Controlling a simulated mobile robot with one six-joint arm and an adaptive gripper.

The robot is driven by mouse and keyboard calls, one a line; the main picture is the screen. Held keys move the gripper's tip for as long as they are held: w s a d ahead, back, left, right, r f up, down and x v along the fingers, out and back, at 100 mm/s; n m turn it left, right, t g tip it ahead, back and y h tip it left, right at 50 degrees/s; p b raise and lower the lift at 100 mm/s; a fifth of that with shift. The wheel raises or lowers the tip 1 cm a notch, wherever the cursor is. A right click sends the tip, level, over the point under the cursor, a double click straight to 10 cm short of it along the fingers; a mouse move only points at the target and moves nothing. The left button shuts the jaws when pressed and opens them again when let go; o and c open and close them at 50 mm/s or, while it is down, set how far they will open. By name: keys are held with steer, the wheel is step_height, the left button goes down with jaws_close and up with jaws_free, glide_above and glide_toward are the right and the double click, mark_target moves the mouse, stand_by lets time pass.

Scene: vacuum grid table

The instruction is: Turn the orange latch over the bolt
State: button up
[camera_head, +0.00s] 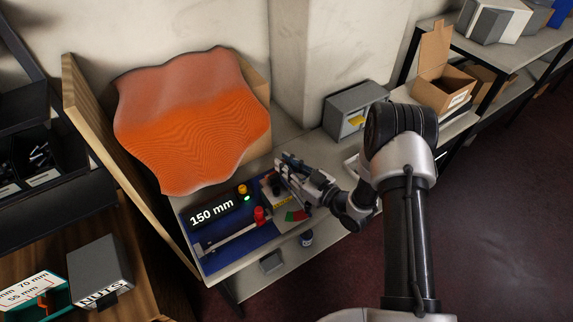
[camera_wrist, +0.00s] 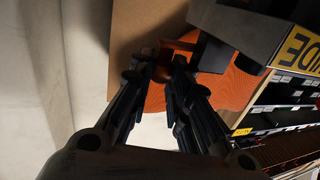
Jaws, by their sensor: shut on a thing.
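My gripper (camera_head: 284,164) reaches the back right of the blue fixture (camera_head: 187,222) from the right in the head view. In the wrist view my gripper (camera_wrist: 164,72) has its fingertips close together at the lower end of an orange piece, which looks like the latch (camera_wrist: 181,44). It is shut on that piece. The latch lies beside a dark grey block (camera_wrist: 240,30). In the head view the latch is hidden by my gripper and too small to make out. I cannot make out the bolt in either view.
The fixture carries a "150 mm" display (camera_head: 212,209), a red knob (camera_head: 260,214) and a lit green lamp (camera_head: 247,198). A large wavy orange sheet (camera_head: 190,120) stands behind it. A grey box (camera_head: 354,108) is at the back right. A small dark jar (camera_head: 306,239) is near the front edge.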

steer(key=shift+s, duration=0.15)
jaws_close()
steer(key=s+m+t+h, duration=0.1)
steer(key=m+t+h, duration=0.1)
steer(key=h, duration=0.1)
steer(key=s+m+t+h, duration=0.1)
steer(key=m+t+h, duration=0.1)
steer(key=m+h, duration=0.1)
steer(key=s+m+t+h, duration=0.2)
steer(key=m+h, duration=0.1)
steer(key=h, duration=0.2)
steer(key=shift+a, duration=0.35)
steer(key=shift+s+m+h, duration=0.25)
steer(key=shift+m+h, duration=0.35)
steer(key=shift+h, duration=0.3)
steer(key=shift+s+m+h, duration=0.2)
steer(key=shift+m+h, duration=0.4)
steer(key=shift+h, duration=0.3)
steer(key=o, duration=0.9)
jaws_free()
steer(key=s, duration=1.2)
steer(key=shift+a, duration=0.45)
